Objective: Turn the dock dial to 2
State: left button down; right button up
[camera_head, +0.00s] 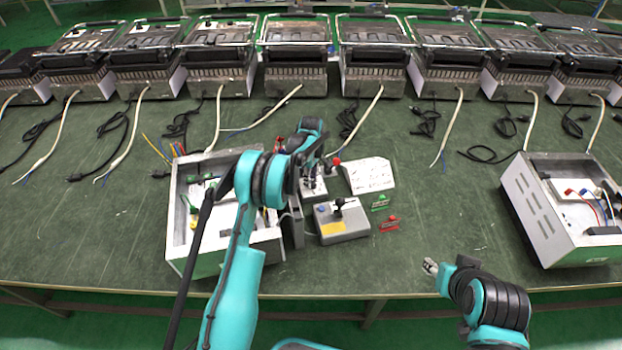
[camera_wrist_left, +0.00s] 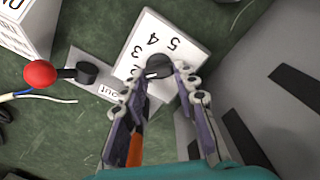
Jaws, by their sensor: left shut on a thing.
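The dock dial is a dark round knob (camera_wrist_left: 158,66) on a white plate (camera_wrist_left: 172,36) printed with 5, 4 and 3 in the left wrist view. Other digits near the knob are partly hidden by my fingers. A small light mark shows on the knob's near side; I cannot tell surely which number it points at. My left gripper (camera_wrist_left: 160,74) is shut on the knob, one finger on each side. In the head view my left gripper (camera_head: 312,176) is over the dock and largely hides the dial. My right gripper (camera_head: 431,267) is empty near the table's front edge.
A red-ball lever (camera_wrist_left: 42,74) stands beside the dial plate. A grey box with a black stick (camera_head: 342,224) is in front of the dock. A white panel (camera_head: 369,176) lies right of it. Open metal housings stand left (camera_head: 177,215) and right (camera_head: 530,210). Heaters line the back.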

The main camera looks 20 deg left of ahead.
pick_arm(q)
jog(key=c, duration=1.2)
grip_release()
jog(key=shift+o, duration=0.2)
notch_tip(320, 180, up, 12)
